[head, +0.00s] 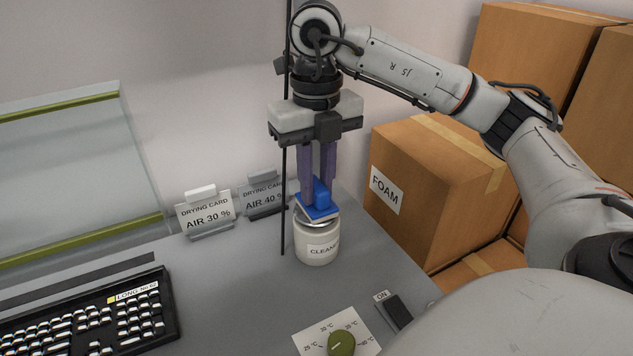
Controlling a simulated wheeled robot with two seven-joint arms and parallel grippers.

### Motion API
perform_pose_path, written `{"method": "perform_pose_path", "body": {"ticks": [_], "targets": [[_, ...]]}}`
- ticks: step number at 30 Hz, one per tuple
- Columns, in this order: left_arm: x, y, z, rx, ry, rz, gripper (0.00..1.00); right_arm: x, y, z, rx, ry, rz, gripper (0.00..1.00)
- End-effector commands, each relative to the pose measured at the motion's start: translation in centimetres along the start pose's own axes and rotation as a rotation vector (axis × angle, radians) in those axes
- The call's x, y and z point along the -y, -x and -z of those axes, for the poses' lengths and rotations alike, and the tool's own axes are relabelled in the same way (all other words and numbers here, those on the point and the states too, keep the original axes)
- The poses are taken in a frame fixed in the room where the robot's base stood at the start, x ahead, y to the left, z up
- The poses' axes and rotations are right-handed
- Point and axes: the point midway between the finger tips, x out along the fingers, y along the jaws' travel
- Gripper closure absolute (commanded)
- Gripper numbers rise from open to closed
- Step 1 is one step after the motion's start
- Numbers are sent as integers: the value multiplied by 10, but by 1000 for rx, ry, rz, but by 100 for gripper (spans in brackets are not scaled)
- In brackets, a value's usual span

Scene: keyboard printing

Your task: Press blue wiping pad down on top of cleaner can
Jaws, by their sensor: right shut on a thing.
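The blue wiping pad (316,211) sits at the top of the cleaner can (309,248), a white round can labelled "CLEANER". My right gripper (321,190) points straight down over the can, with its purple fingers shut on the raised blue part of the pad. The pad looks slightly tilted, and its underside appears to meet the can's metallic top, though the exact contact is hard to tell. The can stands upright on the grey table. My left gripper is not in view.
Two drying cards (207,215) stand in holders left of the can, near a thin black pole (284,200). A keyboard (90,315) lies front left. A dial (341,343) and switch (395,312) are in front. A FOAM box (430,190) stands right.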

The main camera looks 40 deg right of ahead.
Motion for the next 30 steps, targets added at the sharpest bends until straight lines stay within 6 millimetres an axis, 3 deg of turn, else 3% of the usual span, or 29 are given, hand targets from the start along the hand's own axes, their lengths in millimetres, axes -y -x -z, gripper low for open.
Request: {"method": "perform_pose_path", "body": {"ticks": [30], "targets": [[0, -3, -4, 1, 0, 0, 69, 0, -7, 0, -1, 0, 1, 100]]}}
